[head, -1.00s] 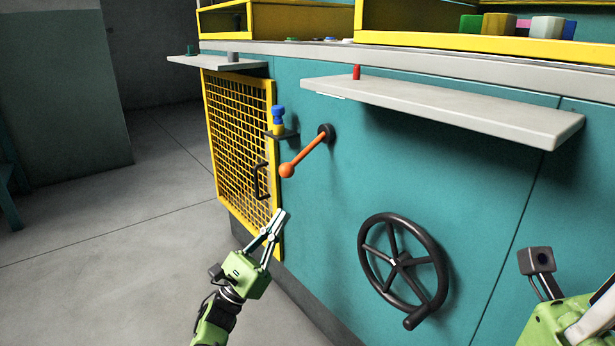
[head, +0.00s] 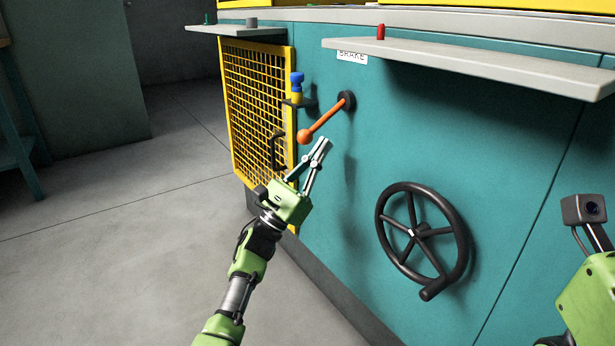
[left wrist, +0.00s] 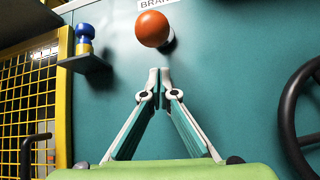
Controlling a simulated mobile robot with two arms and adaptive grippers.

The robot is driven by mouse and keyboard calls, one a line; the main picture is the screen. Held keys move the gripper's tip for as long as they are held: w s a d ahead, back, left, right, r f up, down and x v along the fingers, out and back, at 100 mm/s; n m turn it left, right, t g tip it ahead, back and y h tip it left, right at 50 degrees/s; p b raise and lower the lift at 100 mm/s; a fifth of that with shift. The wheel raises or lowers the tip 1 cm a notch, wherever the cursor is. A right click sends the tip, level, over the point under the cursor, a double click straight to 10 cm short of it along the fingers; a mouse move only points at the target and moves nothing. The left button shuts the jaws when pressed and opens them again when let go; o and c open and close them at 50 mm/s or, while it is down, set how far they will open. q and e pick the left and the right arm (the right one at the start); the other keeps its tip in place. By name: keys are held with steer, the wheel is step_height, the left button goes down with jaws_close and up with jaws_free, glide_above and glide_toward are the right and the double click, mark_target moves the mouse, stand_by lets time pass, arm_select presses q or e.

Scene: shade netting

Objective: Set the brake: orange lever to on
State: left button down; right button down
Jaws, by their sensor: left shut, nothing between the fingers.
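The orange lever (head: 326,119) sticks out from a black pivot on the teal panel and slants down to the left, ending in a round knob. In the left wrist view its orange knob (left wrist: 153,29) is above my fingertips, apart from them. My left gripper (head: 322,143) is shut and empty, just below and right of the knob; its shut tips also show in the left wrist view (left wrist: 159,72). A white label (head: 352,56), seemingly reading BRAKE, is on the panel above the lever. My right arm shows at the right edge, but its fingers are out of view.
A black handwheel (head: 422,233) is below right of the lever. A yellow mesh door (head: 262,110) with a black handle is at left, beside a small bracket holding a blue-and-yellow piece (head: 297,87). A grey shelf (head: 480,68) juts out above. Floor at left is clear.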

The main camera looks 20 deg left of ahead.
arm_select(q)
steer(key=s+a, duration=0.1)
steer(key=s+a+r, duration=0.1)
steer(key=s, duration=0.1)
steer(key=shift+s+r, duration=0.1)
stand_by(0.5)
